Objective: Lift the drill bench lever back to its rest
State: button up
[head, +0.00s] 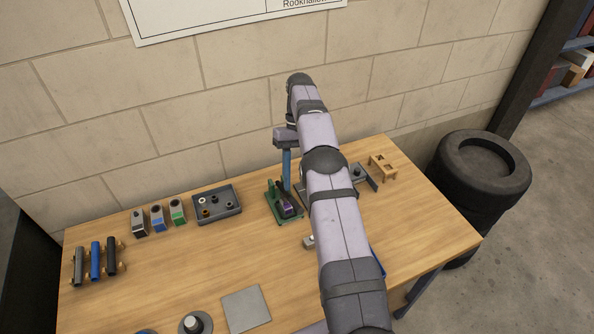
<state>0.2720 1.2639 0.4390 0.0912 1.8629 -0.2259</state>
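The drill bench has a green base (279,215) on the wooden table, just left of my arm. A small dark and purple part (288,208) sits on the base. I cannot make out the lever or its rest; my arm covers the area to the right of the post. My arm reaches up and over the table, bending down at its far end.
A grey tray (230,212) with small round parts, several coloured blocks (157,218) and a rack of tubes (96,260) lie left. A flat grey plate (246,308) lies in front. The wall is close behind.

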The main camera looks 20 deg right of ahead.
jog(key=shift+w+d+r+p, duration=0.1)
jog(key=shift+w+r+p, duration=0.05)
jog(key=shift+r+p, duration=0.55)
jog(key=shift+p, duration=0.3)
